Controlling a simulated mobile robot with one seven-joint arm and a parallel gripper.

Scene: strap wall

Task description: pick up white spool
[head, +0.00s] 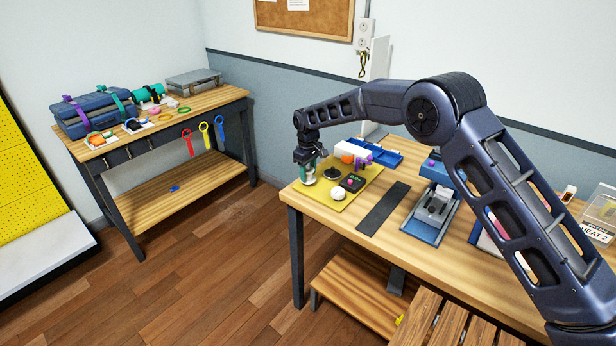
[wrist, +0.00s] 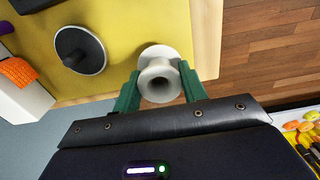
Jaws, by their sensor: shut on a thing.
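The white spool (wrist: 160,78) stands between the two green fingers of my gripper (wrist: 160,88) in the wrist view, with one flange toward the camera. The fingers are shut on it from both sides. In the head view my gripper (head: 307,174) is at the near left corner of the yellow mat (head: 340,203), low over it. The spool (head: 309,182) shows only a little there, mostly hidden by the fingers. I cannot tell whether the spool still touches the mat.
A dark round disc with a knob (wrist: 80,50) lies on the mat beside the spool. A white round piece (head: 338,194) and a dark block (head: 352,182) are also on the mat. The wooden table (head: 380,235) edge is close by. A dark strip (head: 384,208) lies to the right.

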